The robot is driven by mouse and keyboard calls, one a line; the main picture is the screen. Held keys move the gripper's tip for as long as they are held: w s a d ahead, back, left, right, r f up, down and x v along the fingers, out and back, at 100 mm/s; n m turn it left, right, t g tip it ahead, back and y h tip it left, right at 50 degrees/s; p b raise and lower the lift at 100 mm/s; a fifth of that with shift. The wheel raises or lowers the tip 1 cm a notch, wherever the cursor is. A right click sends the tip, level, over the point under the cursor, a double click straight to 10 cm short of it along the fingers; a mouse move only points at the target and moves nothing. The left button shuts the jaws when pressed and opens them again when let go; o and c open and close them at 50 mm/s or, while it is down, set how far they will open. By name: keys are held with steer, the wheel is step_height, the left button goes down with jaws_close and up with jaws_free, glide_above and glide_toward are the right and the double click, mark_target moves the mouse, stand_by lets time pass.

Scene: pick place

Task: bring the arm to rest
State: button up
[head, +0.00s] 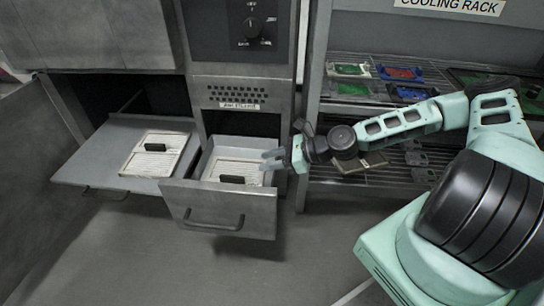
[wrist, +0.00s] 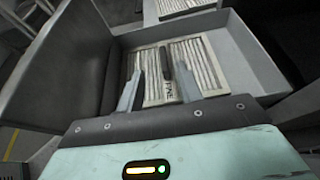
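My gripper (head: 272,160) is over the right side of an open grey drawer (head: 222,204), with its fingers pointing left. In the wrist view the two fingers of my gripper (wrist: 161,85) are spread apart with nothing between them. Below and beyond them, in the drawer, lies a pale ribbed panel (wrist: 208,62) with a dark handle. The same panel shows in the head view (head: 256,173), with its black handle facing up. I cannot tell the exact height of the fingers above the panel.
A second ribbed panel (head: 155,153) lies on a pulled-out grey shelf (head: 85,163) at the left. A cooling rack (head: 318,172) with green, red and blue items stands at the right behind my arm. The floor in front of the drawer is clear.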

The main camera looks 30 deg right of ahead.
steer(key=shift+s+d+r, duration=0.15)
steer(key=shift+s+d, duration=0.05)
steer(key=shift+d, duration=0.1)
stand_by(0.4)
